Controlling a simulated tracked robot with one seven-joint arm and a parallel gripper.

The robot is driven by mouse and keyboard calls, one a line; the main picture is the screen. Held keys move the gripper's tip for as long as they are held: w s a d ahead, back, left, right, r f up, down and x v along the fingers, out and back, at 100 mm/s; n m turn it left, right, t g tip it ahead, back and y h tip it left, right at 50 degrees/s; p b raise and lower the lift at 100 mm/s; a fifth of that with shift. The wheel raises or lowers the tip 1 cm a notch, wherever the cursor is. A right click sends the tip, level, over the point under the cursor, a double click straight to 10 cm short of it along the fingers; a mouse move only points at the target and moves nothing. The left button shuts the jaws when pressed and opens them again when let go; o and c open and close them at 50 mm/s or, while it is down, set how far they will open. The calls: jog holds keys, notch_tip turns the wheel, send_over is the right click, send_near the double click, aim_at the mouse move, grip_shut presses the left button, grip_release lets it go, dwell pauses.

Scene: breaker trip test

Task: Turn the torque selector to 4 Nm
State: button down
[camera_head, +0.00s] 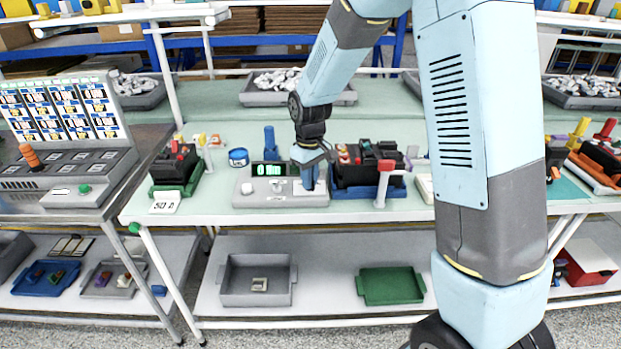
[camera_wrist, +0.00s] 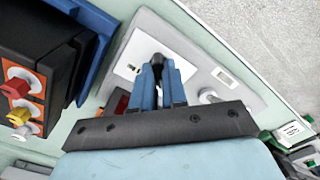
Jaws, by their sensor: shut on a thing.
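The grey torque tester box (camera_head: 262,200) stands on the green bench top, with a lit green display (camera_head: 268,170) that seems to read 0 Nm. A pale round knob (camera_head: 247,188) is on its left part and also shows in the wrist view (camera_wrist: 210,96). My gripper (camera_head: 309,186) is over the right part of the box, pointing down at a white plate. In the wrist view my gripper (camera_wrist: 160,76) has its blue fingers closed around a small dark selector knob (camera_wrist: 157,58) on that plate. The fingers hide most of the knob and its setting.
A black breaker in a blue holder (camera_head: 360,190) stands close to the right of the box. A white post with a red top (camera_head: 384,180) is beside it. A blue tape roll (camera_head: 238,157) and a 50 A sign (camera_head: 164,206) lie to the left.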

jog(key=shift+m, duration=0.3)
jog(key=m, duration=0.4)
jog(key=shift+m, duration=2)
jog(key=c, duration=1.2)
grip_release()
jog(key=shift+o, duration=0.2)
notch_tip(320, 180, up, 14)
jog(key=shift+f, duration=0.15)
